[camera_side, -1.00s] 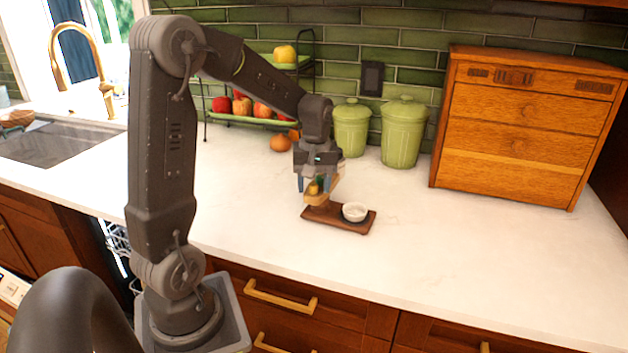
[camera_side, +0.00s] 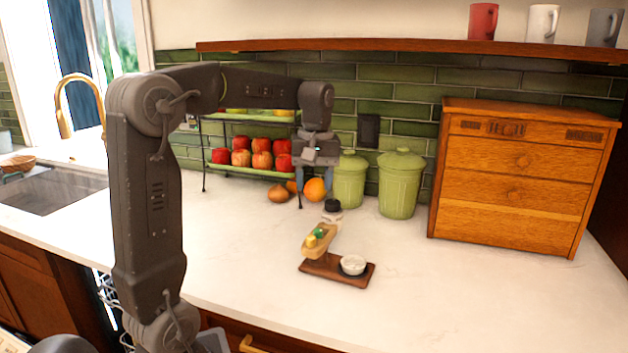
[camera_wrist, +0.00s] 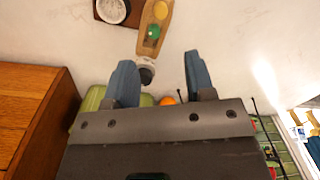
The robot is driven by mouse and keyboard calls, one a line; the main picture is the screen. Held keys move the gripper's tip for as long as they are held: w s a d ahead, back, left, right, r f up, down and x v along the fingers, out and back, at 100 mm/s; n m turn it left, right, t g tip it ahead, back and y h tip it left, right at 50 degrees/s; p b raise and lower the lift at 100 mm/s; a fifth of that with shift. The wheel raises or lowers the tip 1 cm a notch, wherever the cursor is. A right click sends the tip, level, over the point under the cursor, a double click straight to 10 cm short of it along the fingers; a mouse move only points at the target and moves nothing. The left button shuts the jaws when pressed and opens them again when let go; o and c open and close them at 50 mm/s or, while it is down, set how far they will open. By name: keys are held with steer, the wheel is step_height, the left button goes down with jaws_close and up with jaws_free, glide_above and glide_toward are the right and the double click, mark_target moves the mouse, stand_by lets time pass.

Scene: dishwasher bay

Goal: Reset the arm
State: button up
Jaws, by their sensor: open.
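My gripper (camera_side: 314,200) is open and empty, held above the counter with its blue fingers pointing down. In the wrist view its two blue fingers (camera_wrist: 160,82) are spread apart with nothing between them gripped. Below and in front of it, a light wooden piece (camera_side: 313,248) with yellow and green items on it rests at the left end of a dark wooden tray (camera_side: 335,281). The wooden piece (camera_wrist: 158,12) also shows in the wrist view, apart from the fingers.
A small jar with a black top (camera_side: 332,212) stands behind the tray. Green canisters (camera_side: 400,185), an orange (camera_side: 315,190) and a fruit rack (camera_side: 205,168) stand at the back. A wooden cabinet (camera_side: 520,180) is at right. Mugs sit on a shelf (camera_side: 420,55). The front right counter is clear.

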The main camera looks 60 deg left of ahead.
stand_by(0.4)
steer(key=s+d+f+m+t, duration=0.2)
steer(key=s+d+m, duration=0.4)
steer(key=d, duration=0.4)
steer(key=s+d+f+m+t, duration=0.2)
steer(key=s+d+m+t, duration=0.2)
steer(key=d, duration=0.6)
steer(key=s+m, duration=0.2)
steer(key=m, duration=0.1)
steer(key=shift+s+f+m, duration=0.3)
steer(key=shift+f+m, duration=0.1)
